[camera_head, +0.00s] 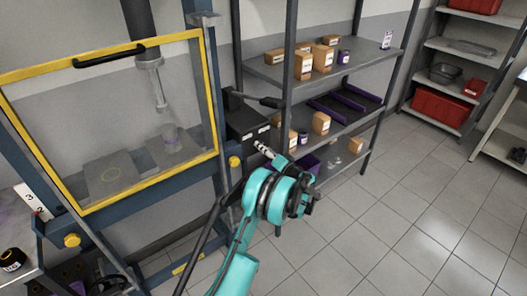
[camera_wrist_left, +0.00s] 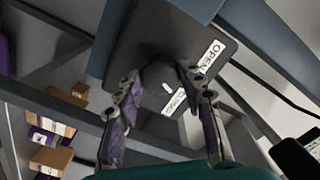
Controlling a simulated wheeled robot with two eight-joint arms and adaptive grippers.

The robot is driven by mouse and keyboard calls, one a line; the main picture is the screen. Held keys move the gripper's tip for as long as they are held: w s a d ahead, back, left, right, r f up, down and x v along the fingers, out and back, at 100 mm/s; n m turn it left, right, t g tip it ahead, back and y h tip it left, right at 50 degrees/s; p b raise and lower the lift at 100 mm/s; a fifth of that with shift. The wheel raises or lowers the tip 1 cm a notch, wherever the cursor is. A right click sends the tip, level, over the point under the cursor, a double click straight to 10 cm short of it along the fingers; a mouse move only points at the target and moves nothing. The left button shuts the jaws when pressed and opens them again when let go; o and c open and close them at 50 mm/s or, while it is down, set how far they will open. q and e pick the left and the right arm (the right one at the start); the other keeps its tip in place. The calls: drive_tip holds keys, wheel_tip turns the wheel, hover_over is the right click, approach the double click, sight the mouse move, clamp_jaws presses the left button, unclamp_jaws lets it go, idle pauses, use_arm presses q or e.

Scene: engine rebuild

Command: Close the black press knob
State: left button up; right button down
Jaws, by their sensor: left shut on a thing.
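The press (camera_head: 214,100) stands at left, with a yellow-framed clear guard across its front. A dark control box (camera_head: 240,115) is fixed to its right post. My left gripper (camera_head: 262,148) is at the front of this box. In the left wrist view, the black knob (camera_wrist_left: 155,76) sits between the two fingers of that gripper (camera_wrist_left: 159,82), which is shut on it. A short white mark shows on the knob, close to the CLOSED label (camera_wrist_left: 174,101). The OPEN label (camera_wrist_left: 210,57) is farther up and right. My fingers hide the knob's sides. My right gripper is not in view.
A grey shelf rack (camera_head: 345,72) with cardboard boxes (camera_head: 322,56) and purple parts stands just right of the box. A black lever (camera_head: 262,101) sticks out above my gripper. Open tiled floor (camera_head: 400,215) lies at right.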

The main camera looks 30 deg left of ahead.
use_arm(q)
drive_tip(key=shift+m, duration=1.2)
drive_tip(key=shift+m+b, duration=0.3)
drive_tip(key=o, duration=1.2)
drive_tip(key=shift+c, duration=0.2)
drive_tip(key=v, duration=1.2)
drive_tip(key=shift+r, duration=0.1)
